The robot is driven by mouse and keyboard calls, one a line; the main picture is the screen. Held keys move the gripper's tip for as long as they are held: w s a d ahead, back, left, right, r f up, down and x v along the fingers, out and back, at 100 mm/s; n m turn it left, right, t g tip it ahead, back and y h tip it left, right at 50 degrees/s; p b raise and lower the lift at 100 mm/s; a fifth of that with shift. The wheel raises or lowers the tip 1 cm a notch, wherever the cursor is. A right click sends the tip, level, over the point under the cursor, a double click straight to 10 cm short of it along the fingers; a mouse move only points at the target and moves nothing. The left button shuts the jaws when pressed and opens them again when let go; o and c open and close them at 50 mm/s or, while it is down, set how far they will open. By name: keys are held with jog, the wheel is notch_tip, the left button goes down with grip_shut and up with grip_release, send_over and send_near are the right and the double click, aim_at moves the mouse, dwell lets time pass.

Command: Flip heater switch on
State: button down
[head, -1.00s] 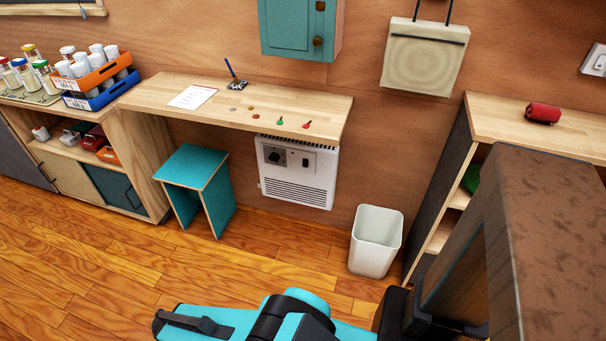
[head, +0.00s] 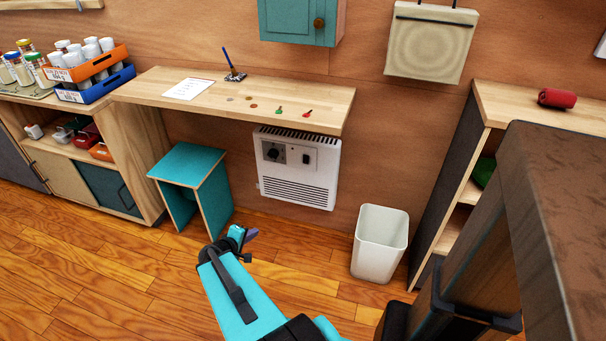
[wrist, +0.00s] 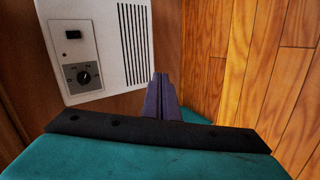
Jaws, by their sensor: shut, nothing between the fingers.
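The white heater (head: 297,172) hangs on the wall under the wooden desk. Which way the switch is set is too small to tell.
A teal stool (head: 190,180) stands left of the heater, and a white bin (head: 380,243) stands to its right. The desk (head: 200,105) overhangs the heater top. A shelf unit (head: 440,185) is at the right. The wooden floor in front is clear.

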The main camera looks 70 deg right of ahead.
aim_at(305, 163)
jog(key=s+d+r+n+h+b, duration=0.1)
jog(key=s+d+r+h+b, duration=0.1)
jog(key=d, duration=0.7)
jog(key=s+d+r+n+t+h+b, duration=0.1)
jog(key=s+d+r+h+b, duration=0.2)
jog(key=s+d+r, duration=0.3)
jog(key=d+r+b, duration=0.1)
jog(key=d+r, duration=0.1)
jog(key=d, duration=0.1)
jog(key=shift+s+d+n+t, duration=0.25)
jog(key=shift+d+n+t, duration=0.05)
jog(key=shift+d, duration=0.05)
jog(key=shift+d+f+b, duration=0.15)
jog(key=shift+b, duration=0.25)
jog(key=d+b, duration=0.1)
jog(key=b, duration=0.1)
jog(key=d+b, duration=0.1)
jog(key=b, duration=0.2)
jog(key=shift+w+d+f, duration=0.1)
jog(key=shift+d+f, duration=0.1)
jog(key=shift+d, duration=0.05)
jog(key=d+b, duration=0.2)
jog(key=b, duration=0.5)
jog(key=shift+w+f+b, duration=0.1)
jog(key=shift+b, duration=0.2)
